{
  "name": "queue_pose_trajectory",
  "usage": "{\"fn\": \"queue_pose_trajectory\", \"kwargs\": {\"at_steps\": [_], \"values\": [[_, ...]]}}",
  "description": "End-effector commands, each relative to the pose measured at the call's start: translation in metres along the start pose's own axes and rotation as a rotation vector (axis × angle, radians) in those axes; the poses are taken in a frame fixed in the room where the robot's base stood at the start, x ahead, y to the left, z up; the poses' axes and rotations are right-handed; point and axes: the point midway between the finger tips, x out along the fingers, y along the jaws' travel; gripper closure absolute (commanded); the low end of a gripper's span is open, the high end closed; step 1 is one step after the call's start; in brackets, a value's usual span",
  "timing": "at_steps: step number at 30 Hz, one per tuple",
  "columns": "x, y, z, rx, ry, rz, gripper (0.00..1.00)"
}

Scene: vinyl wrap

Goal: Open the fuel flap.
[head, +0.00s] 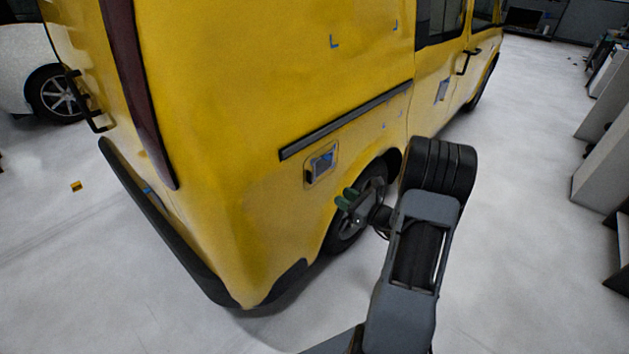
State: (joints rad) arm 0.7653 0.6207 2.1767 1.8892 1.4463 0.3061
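The fuel flap (331,156) is a small rounded square on the yellow van's rear side, below the dark side rail. A dark grey and blue patch sits in its middle. I cannot tell from this view whether the flap stands out from the body. My gripper (347,198) has green fingertips and is just below and to the right of the flap, in front of the rear wheel. The two fingertips look apart with nothing between them. The gripper appears clear of the flap.
The yellow van (240,130) fills the middle, with its black rear bumper (165,228) at left. Its rear wheel (350,215) is behind my gripper. Grey floor is open to the right, up to pale cabinets (603,165). A white car (25,75) stands far left.

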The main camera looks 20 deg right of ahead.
Motion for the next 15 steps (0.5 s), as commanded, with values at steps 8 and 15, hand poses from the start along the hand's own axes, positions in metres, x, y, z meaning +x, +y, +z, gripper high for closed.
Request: {"fn": "queue_pose_trajectory", "kwargs": {"at_steps": [8,15], "values": [[0.034,-0.009,-0.003,0.022,-0.014,-0.035,0.66],[0.081,-0.01,-0.003,0.021,-0.012,-0.034,0.66]]}}
